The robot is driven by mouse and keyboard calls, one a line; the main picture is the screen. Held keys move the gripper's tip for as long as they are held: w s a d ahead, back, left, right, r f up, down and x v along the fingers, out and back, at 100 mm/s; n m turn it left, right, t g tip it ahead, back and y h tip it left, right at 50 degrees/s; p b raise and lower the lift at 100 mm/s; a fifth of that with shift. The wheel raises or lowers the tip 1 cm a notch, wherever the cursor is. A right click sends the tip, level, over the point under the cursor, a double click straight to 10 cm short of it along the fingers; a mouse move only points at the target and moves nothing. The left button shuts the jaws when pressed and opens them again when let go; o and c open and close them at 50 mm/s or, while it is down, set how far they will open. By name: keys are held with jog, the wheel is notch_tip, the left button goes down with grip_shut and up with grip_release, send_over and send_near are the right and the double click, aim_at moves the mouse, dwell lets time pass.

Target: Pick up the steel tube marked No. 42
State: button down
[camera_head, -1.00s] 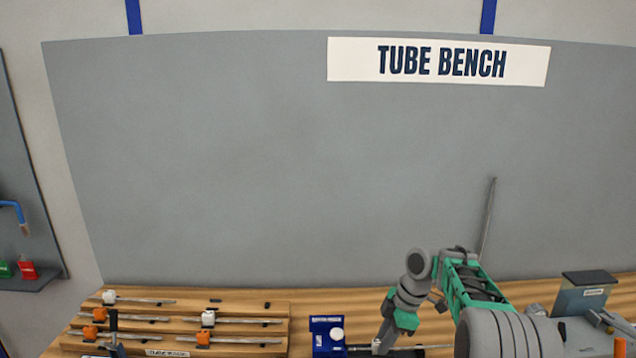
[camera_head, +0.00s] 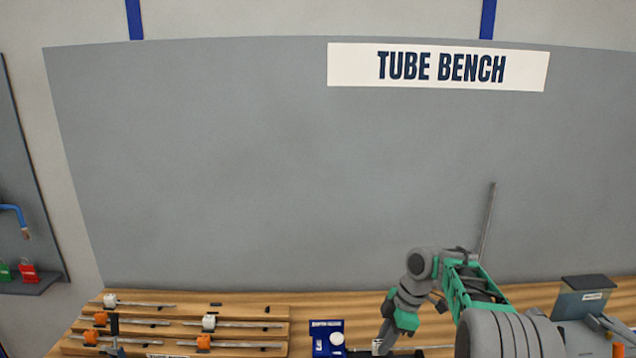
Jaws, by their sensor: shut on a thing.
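My gripper (camera_head: 380,347) is at the bottom edge of the view, right of the blue box, and is partly cut off. It is shut on a thin grey steel tube (camera_head: 436,347), whose bare end sticks out to the right over the bench. No number can be read on it. Several other thin steel tubes with white or orange collars lie on the stepped wooden rack at the left, one of them at the top left (camera_head: 150,305). Their markings are too small to read.
The blue box (camera_head: 320,340) with a white round part stands between rack (camera_head: 245,313) and gripper. A grey box (camera_head: 586,297) stands at the right. A thin rod (camera_head: 488,215) stands against the grey back panel (camera_head: 250,170). Bare bench lies behind the gripper.

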jog(key=shift+r+p, duration=2.2)
jog(key=shift+r, duration=0.65)
